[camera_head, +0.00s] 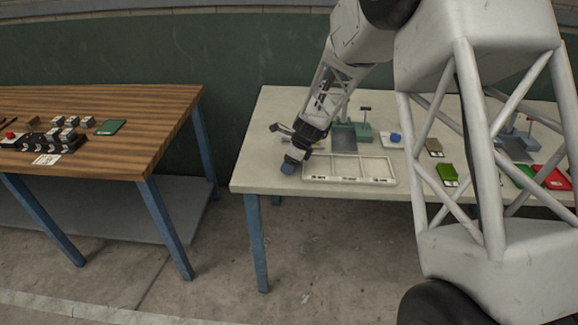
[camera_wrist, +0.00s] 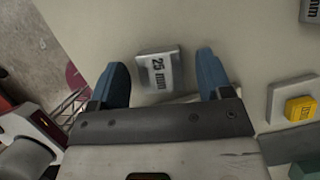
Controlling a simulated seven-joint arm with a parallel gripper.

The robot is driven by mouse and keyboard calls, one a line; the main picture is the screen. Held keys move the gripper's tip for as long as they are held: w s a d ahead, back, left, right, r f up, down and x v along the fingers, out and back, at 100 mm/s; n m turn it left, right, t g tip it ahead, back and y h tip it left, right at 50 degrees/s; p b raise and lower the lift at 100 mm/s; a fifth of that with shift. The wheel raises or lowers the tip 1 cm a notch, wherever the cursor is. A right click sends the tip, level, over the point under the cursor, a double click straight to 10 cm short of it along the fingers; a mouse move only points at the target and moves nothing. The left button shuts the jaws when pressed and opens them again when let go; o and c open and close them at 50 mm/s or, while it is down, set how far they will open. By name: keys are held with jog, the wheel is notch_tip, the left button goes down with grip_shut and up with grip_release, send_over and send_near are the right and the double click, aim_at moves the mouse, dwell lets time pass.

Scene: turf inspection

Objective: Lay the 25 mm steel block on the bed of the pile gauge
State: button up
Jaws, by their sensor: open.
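The 25 mm steel block (camera_wrist: 158,74) is a small grey block with "25 mm" on its top face. It lies on the pale table between the two blue fingers of my gripper (camera_wrist: 162,60) in the wrist view, with gaps showing on both sides. My gripper is open and empty. In the head view my gripper (camera_head: 290,167) is low near the pale table's left front, and I cannot make out the block there. A green device with an upright post and a grey plate (camera_head: 344,142) stands behind the tray; it may be the pile gauge, but I cannot be sure.
A white tray with three labelled compartments (camera_head: 306,177) lies right of my gripper. A yellow button on a pale base (camera_wrist: 300,108) and another marked block (camera_wrist: 312,10) show in the wrist view. Green and red pieces lie farther right. A wooden table (camera_head: 150,108) stands left across a gap.

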jog(key=c, duration=1.3)
jog(key=shift+r, duration=0.1)
jog(key=shift+r, duration=0.85)
jog(key=shift+s+r, duration=0.15)
jog(key=shift+r, duration=0.75)
jog(key=s+d, duration=0.1)
jog(key=s, duration=0.4)
jog(key=s+d+r, duration=0.1)
jog(key=s+d, duration=0.1)
jog(key=s, duration=0.3)
jog(key=s+d, duration=0.1)
jog(key=s, duration=0.4)
jog(key=shift+d+r, duration=0.15)
jog(key=shift+d, duration=0.25)
